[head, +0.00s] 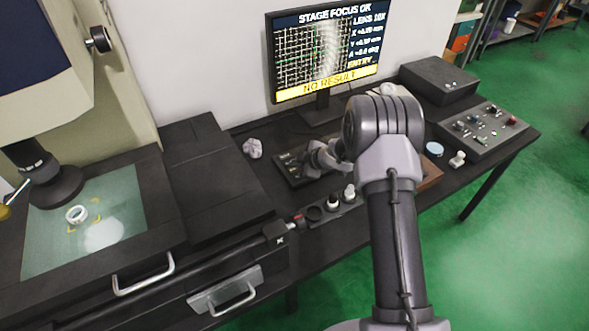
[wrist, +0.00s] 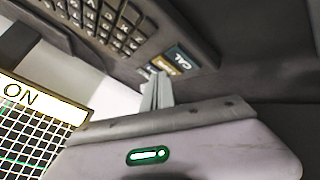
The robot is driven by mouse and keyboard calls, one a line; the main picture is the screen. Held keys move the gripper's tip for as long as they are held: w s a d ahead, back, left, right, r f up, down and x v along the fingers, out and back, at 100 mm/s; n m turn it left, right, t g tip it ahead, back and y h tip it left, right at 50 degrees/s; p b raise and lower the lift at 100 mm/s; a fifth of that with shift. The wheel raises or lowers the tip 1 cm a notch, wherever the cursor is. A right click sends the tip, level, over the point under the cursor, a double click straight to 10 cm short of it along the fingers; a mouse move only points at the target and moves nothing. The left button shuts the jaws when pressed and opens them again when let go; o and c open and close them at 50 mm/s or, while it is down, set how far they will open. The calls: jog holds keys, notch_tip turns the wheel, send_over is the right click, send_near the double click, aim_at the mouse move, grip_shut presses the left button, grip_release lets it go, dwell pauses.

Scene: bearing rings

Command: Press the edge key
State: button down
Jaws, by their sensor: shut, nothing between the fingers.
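The keypad (wrist: 118,28) fills the top of the wrist view, with rows of dark keys and a few coloured keys at its right end. A teal key (wrist: 180,56) there reads CAL. A tan key (wrist: 164,67) beside it has a label too small to read, so I cannot tell which is the edge key. My gripper (wrist: 157,82) is shut and empty, its fingertips close to the tan key; I cannot tell if they touch. In the head view the keypad (head: 287,168) lies on the bench below the monitor, partly hidden by my gripper (head: 316,160).
The monitor (head: 325,52) stands behind the keypad and reads STAGE FOCUS OK and NO RESULT. A white ring (head: 76,214) lies on the glass stage (head: 125,190) at left. A rack (head: 318,214) sits in front of the keypad; a control box (head: 480,131) stands at right.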

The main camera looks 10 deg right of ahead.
aim_at(296, 170)
jog(key=shift+f, duration=0.35)
jog(key=shift+r, duration=0.15)
dwell(0.4)
jog(key=shift+r+p, duration=0.6)
jog(key=shift+p, duration=0.2)
notch_tip(296, 170, up, 5)
jog(key=p, duration=0.5)
jog(key=shift+r, duration=0.15)
dwell(0.7)
